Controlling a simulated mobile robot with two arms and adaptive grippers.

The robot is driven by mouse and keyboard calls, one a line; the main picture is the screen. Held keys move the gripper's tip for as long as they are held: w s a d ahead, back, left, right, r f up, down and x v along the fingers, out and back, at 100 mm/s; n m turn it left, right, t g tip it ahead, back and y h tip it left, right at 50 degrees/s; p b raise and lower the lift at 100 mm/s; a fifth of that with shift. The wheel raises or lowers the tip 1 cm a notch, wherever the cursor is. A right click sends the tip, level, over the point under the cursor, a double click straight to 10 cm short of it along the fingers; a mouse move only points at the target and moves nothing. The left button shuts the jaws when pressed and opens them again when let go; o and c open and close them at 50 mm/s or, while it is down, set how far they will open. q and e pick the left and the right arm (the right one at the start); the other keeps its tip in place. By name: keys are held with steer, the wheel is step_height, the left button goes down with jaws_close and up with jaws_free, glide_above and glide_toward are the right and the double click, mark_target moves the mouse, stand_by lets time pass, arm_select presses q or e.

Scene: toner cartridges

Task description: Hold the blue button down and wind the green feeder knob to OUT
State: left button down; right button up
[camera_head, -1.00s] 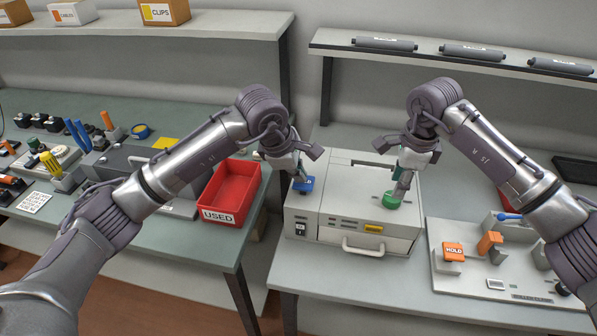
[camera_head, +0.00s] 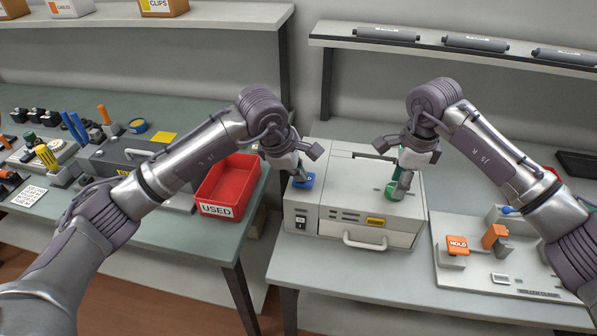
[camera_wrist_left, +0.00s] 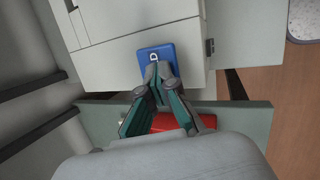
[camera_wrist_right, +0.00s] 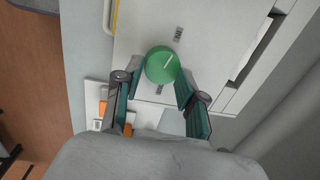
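The blue button (camera_head: 303,180) is on the left of the white machine's top; it also shows in the left wrist view (camera_wrist_left: 150,52). My left gripper (camera_wrist_left: 158,76) is shut and empty, its fingertips together over the button's edge. Whether it presses the button down I cannot tell. The round green knob (camera_head: 393,194) is on the right of the machine top. In the right wrist view the knob (camera_wrist_right: 162,65) has a white line pointing to the upper right. My right gripper (camera_wrist_right: 161,88) is open, a finger to each side just short of the knob, with gaps visible. The OUT mark is not readable.
The white machine (camera_head: 328,234) has a front handle. A red USED bin (camera_head: 236,181) stands to its left on the green table. A board with an orange HOLD button (camera_head: 458,245) lies to its right. A shelf with several rollers (camera_head: 473,42) is behind.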

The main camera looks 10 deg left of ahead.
steer(key=shift+f, duration=0.2)
steer(key=shift+o, duration=0.2)
steer(key=o, duration=0.5)
steer(key=s+a+r+n+t+h, duration=0.2)
steer(key=s+r+n+t+h, duration=0.15)
steer(key=r+n, duration=0.7)
steer(key=w+f, duration=0.1)
steer(key=f, duration=0.3)
steer(key=w+d+f+n, duration=0.1)
steer(key=f, duration=0.3)
steer(key=w+f+n+y, duration=0.1)
steer(key=w+f, duration=0.1)
steer(key=f, duration=0.2)
steer(key=shift+d+g, duration=0.25)
steer(key=shift+d, duration=0.1)
